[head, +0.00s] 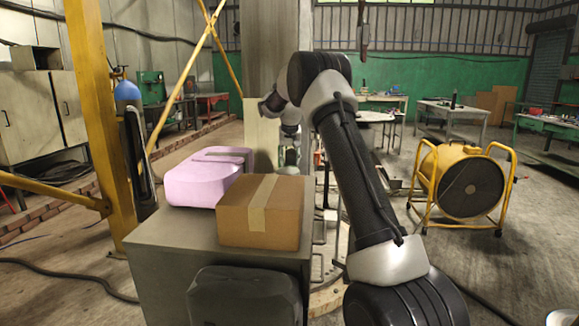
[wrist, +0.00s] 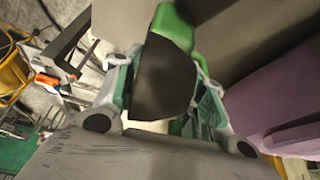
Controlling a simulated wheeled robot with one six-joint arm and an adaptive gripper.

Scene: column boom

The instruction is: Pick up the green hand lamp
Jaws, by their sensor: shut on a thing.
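The green hand lamp (wrist: 174,24) shows in the wrist view as a green body with a large black part in front of it. It sits between the two fingers of my gripper (wrist: 160,68), which is shut on it. The black part hides much of the lamp's green body. In the head view I cannot make out the lamp. My arm reaches up and away past the box there, and the gripper's fingers cannot be made out.
A cardboard box (head: 262,212) and a pink padded object (head: 205,178) rest on a grey surface (head: 165,240). A yellow post (head: 95,110) stands left. A yellow drum fan (head: 462,180) stands right, with worktables (head: 455,108) behind. Open floor lies between.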

